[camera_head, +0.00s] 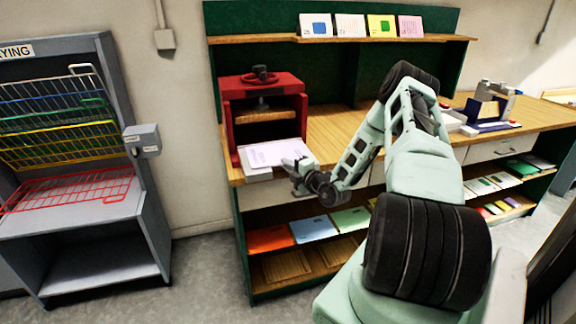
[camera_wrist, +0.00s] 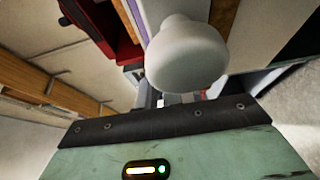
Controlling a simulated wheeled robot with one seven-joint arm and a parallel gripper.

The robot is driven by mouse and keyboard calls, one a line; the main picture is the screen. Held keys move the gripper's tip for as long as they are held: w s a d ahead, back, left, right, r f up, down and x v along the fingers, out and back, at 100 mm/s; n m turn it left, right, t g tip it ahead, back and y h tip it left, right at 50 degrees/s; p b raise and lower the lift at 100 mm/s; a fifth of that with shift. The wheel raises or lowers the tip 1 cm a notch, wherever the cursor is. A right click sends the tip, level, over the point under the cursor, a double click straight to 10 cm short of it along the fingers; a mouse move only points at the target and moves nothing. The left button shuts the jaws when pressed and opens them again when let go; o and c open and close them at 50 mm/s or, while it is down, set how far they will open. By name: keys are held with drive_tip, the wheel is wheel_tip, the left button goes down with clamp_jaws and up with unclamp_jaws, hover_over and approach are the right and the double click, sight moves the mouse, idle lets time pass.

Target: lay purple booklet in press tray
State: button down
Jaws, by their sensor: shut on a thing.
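The booklet (camera_head: 268,153), pale with a purple tint and faint print, lies flat on the white press tray (camera_head: 258,175), which sticks out from the front of the red press. A narrow purple edge (camera_wrist: 140,18) shows beside a white surface in the wrist view. My gripper (camera_head: 299,170) is at the near right end of the tray. A round white knob (camera_wrist: 185,57) fills the space in front of the jaws in the wrist view. My gripper looks shut on this knob, which hides the fingertips.
The red press (camera_head: 262,95) stands at the left end of the wooden workbench (camera_head: 325,130). A grey drying rack (camera_head: 75,225) stands to the left. Coloured booklets lie on the shelf below the bench. The bench between press and arm is clear.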

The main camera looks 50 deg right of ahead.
drive_tip(key=c, duration=1.5)
unclamp_jaws()
drive_tip(key=s+b, duration=0.1)
drive_tip(key=s, duration=0.4)
drive_tip(key=s+a+b, duration=0.1)
drive_tip(key=s, duration=0.5)
drive_tip(key=s+a+b, duration=0.1)
drive_tip(key=s+b, duration=0.1)
drive_tip(key=s, duration=0.4)
drive_tip(key=shift+s+a, duration=0.15)
